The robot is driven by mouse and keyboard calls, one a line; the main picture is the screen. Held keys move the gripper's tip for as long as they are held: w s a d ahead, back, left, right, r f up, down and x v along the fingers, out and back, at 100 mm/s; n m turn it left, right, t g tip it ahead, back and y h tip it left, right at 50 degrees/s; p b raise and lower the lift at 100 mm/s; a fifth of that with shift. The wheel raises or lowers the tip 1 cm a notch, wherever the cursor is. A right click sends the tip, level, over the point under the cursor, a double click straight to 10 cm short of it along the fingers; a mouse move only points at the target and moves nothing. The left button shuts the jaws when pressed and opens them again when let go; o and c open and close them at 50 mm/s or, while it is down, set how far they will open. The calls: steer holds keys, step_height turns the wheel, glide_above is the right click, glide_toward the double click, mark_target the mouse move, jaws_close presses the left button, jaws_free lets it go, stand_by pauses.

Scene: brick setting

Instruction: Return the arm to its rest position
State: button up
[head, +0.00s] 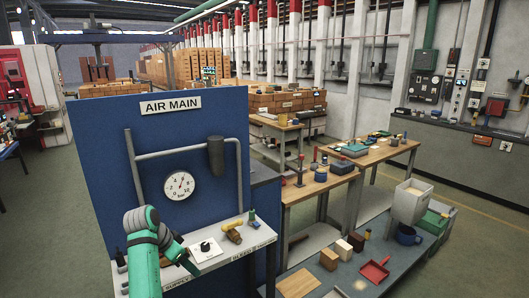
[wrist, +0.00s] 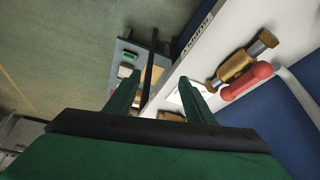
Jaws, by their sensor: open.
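My arm, green and grey, rises at the lower left of the head view and bends down over the white shelf. My gripper (wrist: 160,92) shows in the wrist view with its two green fingers apart and nothing seen between them. In the head view the fingertips are hard to make out. A brass fitting (wrist: 236,68) with a red handle (wrist: 246,82) lies beside the right finger in the wrist view, apart from it. A brass fitting (head: 233,236) also shows on the shelf in the head view.
The blue AIR MAIN panel (head: 115,120) with a gauge (head: 179,186) and grey pipes stands behind the arm. The white shelf (head: 225,259) carries a black knob (head: 205,246) on a plate. Wooden benches (head: 300,192) stand to the right. Floor is open at far left.

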steer(key=d+f+n+t, duration=0.1)
steer(key=d+f, duration=0.3)
steer(key=f, duration=0.3)
steer(key=d+f+n, duration=0.1)
steer(key=d+f, duration=0.2)
steer(key=f, duration=0.4)
steer(key=s+d+f+n+t+y, duration=0.1)
steer(key=s+d+f+n+t, duration=0.1)
steer(key=s+d+f, duration=0.65)
steer(key=s+d+f+n+t+y, duration=0.1)
steer(key=s+d+f+n+t, duration=0.1)
steer(key=s+d+f, duration=0.6)
steer(key=s+d+n+t+y, duration=0.1)
steer(key=s+n+t, duration=0.15)
steer(key=s, duration=2.05)
steer(key=s+r+t, duration=0.4)
steer(key=s+r, duration=1.1)
steer(key=r, duration=0.3)
steer(key=shift+s+d+r, duration=0.3)
steer(key=shift+s+r, duration=0.05)
steer(key=shift+r, duration=0.05)
